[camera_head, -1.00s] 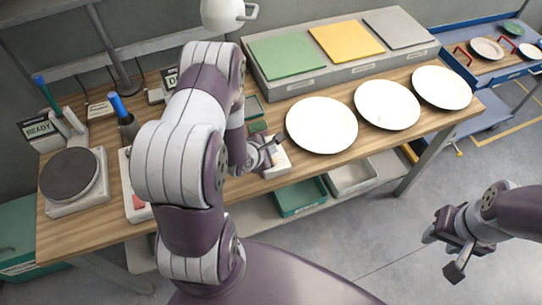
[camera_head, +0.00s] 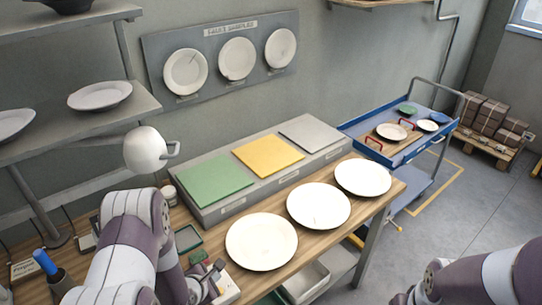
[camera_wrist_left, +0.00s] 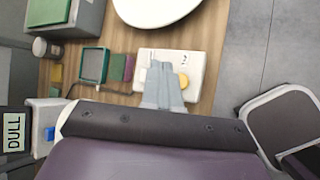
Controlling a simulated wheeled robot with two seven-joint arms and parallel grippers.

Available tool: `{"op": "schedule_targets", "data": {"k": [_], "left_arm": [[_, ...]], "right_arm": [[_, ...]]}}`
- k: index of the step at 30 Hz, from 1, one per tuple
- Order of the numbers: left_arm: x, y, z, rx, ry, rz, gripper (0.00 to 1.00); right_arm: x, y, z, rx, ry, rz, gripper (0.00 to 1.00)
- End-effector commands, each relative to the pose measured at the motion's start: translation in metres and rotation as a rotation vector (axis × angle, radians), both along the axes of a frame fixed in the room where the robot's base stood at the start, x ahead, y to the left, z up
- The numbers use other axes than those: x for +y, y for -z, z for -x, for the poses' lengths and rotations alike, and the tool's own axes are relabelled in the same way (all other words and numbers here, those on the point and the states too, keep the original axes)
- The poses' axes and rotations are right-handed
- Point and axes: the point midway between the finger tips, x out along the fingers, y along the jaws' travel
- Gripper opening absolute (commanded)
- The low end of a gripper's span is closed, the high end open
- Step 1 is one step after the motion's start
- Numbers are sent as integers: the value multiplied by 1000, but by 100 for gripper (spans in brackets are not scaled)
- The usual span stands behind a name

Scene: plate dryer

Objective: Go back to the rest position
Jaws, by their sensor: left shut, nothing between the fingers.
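My left gripper (camera_head: 212,282) is low over the table's near side in the head view, with its arm coming in from the lower left. In the left wrist view its grey fingers (camera_wrist_left: 164,85) are together, with nothing between them. They are in front of a white box with a round yellow button (camera_wrist_left: 185,83); I cannot tell whether they touch it. My right arm (camera_head: 470,278) is at the lower right of the head view, over the floor. Its gripper is almost wholly cut off by the bottom edge.
Three white plates (camera_head: 262,242) lie along the wooden table (camera_head: 205,222). Behind them is a grey block with green, yellow and grey pads (camera_head: 268,156). A white lamp (camera_head: 145,150) hangs near my left arm. A blue cart (camera_head: 400,152) stands beyond the table.

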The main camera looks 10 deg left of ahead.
Motion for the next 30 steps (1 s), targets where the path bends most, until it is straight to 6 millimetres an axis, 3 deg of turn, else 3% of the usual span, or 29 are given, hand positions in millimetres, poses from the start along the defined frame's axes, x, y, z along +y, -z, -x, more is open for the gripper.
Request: {"op": "schedule_targets", "data": {"k": [5,7,10,14,15,18,20,24,30], "left_arm": [[1,12,14,72,187,-188,0],[3,27,44,213,399,-355,0],[9,22,79,404,825,-594,0],[-5,-14,113,514,1473,-776,0],[-15,-29,123,505,1664,-805,0],[-45,-65,144,414,2021,-864,0],[-59,-80,146,366,2072,-907,0],[-79,-100,127,272,2069,-1051,0],[-82,-103,127,267,2081,-1056,0]], "right_arm": [[0,0,0,0,0,0,43],[0,0,0,0,0,0,43],[0,7,0,0,0,0,43],[0,27,0,0,0,0,43],[0,35,0,0,0,0,43],[0,55,0,0,0,0,43],[0,62,0,0,0,0,43],[0,72,0,0,0,0,43],[0,70,0,0,0,0,43]]}}
